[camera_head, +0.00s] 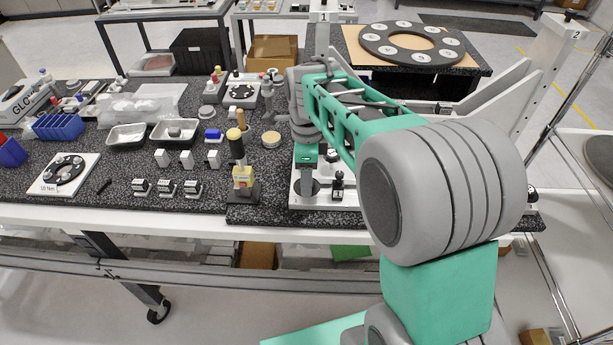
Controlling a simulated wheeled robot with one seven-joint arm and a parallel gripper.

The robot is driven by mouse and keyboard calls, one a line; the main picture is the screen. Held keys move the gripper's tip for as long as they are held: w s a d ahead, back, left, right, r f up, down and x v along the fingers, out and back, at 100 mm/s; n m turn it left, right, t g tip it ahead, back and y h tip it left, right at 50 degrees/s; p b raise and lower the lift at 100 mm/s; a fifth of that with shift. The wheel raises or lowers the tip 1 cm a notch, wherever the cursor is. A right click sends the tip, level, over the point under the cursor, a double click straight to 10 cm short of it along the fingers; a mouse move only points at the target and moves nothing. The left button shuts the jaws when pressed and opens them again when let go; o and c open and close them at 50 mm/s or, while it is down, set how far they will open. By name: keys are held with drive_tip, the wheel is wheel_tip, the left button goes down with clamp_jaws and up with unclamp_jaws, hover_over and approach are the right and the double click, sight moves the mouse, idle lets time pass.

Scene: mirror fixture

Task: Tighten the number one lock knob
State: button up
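The mirror fixture is a pale plate (345,197) on the right of the dark speckled table, with an upright marked 1 (320,17) behind my arm and one marked 2 (567,35) at the right. A black knob (338,183) stands on the near left part of the plate, and a dark round disc lies beside it. Another dark knob (531,192) shows at the right end. I cannot read which knob is number one. My gripper (307,192) points down over the plate, just left of the near knob and apart from it in the picture. Its finger opening is not clear.
My arm hides much of the fixture's middle. A yellow-and-black hand press (242,165) stands left of the plate. Small blocks, metal trays (126,135) and a dial plate (65,174) spread further left. A numbered ring (379,47) lies on the table behind.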

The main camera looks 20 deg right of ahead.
wheel_tip(320, 180, up, 7)
drive_tip(key=shift+b, duration=0.4)
drive_tip(key=shift+r, duration=0.1)
drive_tip(key=shift+s, duration=0.1)
